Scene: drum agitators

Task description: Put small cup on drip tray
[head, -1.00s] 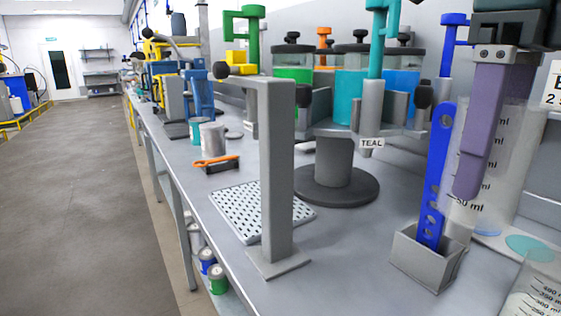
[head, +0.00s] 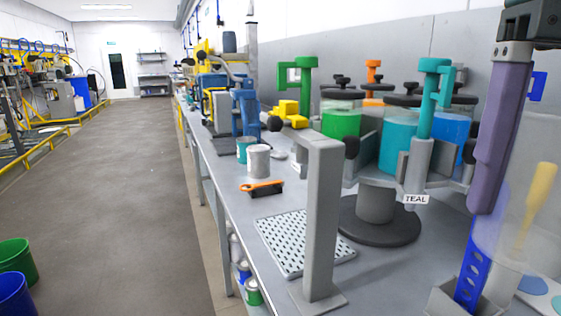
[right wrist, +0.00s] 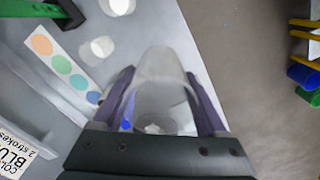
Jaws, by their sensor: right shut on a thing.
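The drip tray (head: 285,243) is a light perforated plate flat on the bench, left of a grey post. In the head view, my right gripper (head: 490,190) hangs at the right edge with one purple finger showing. In the right wrist view, my right gripper (right wrist: 160,105) is shut on the small cup (right wrist: 160,75), a clear, translucent cup between the two purple fingers. The gripper is well right of the tray. My left gripper is not in view.
The grey post (head: 321,215) with an overhanging arm stands at the tray's right edge. Behind are a round dark base (head: 405,225), drum agitators and a TEAL label (head: 416,199). An orange-handled brush (head: 262,187) and a white can (head: 258,161) lie beyond the tray. The tray's top is clear.

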